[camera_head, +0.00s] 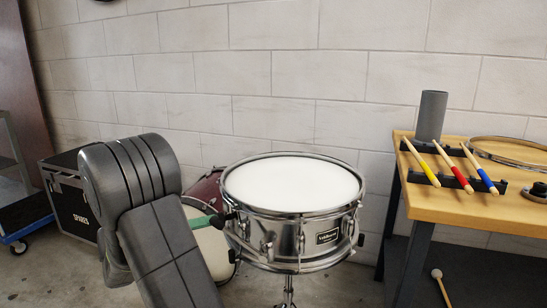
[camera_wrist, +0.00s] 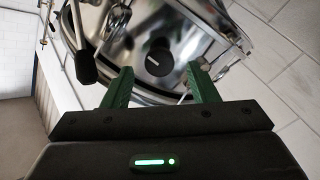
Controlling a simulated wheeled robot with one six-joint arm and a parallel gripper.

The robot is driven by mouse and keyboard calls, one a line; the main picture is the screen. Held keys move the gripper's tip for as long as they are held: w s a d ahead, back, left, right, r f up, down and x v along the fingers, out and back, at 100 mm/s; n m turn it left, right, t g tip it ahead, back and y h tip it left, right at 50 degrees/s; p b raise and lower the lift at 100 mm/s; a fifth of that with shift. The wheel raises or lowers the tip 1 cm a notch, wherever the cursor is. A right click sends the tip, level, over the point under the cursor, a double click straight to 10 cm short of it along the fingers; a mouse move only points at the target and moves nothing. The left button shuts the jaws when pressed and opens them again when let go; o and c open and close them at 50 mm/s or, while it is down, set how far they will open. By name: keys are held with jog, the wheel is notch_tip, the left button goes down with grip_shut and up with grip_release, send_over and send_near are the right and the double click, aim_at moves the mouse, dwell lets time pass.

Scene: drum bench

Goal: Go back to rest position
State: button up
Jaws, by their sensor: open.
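My gripper (camera_wrist: 161,78) is open and empty in the wrist view, with its two green fingers apart. The chrome shell of the snare drum (camera_wrist: 145,35) lies just beyond the fingertips, and a dark round part of it shows between them. I cannot tell whether a fingertip touches the shell. In the head view, my gripper (camera_head: 209,220) is at the left side of the snare drum (camera_head: 291,185), partly hidden behind my grey arm. The drum has a white head and stands level on a stand.
A wooden bench (camera_head: 501,204) at the right holds yellow, red and blue sticks (camera_head: 453,167) on a black rack, a grey cylinder (camera_head: 431,115) and a hoop (camera_head: 513,150). A black case (camera_head: 73,205) stands left, and a red drum (camera_head: 207,190) behind my arm. The wall is close behind.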

jog(key=p+v, duration=0.3)
jog(key=v, duration=0.8)
jog(key=w+d+n+p, duration=0.3)
jog(key=d+n+p, duration=0.3)
jog(key=n, duration=0.4)
jog(key=w+d+n+p, duration=0.2)
jog(key=d+n+p, duration=0.4)
jog(key=n+p, duration=0.3)
jog(key=shift+w+d+n, duration=0.2)
jog(key=shift+w+n, duration=0.2)
jog(key=shift+n, duration=0.3)
jog(key=shift+f, duration=0.15)
dwell(0.3)
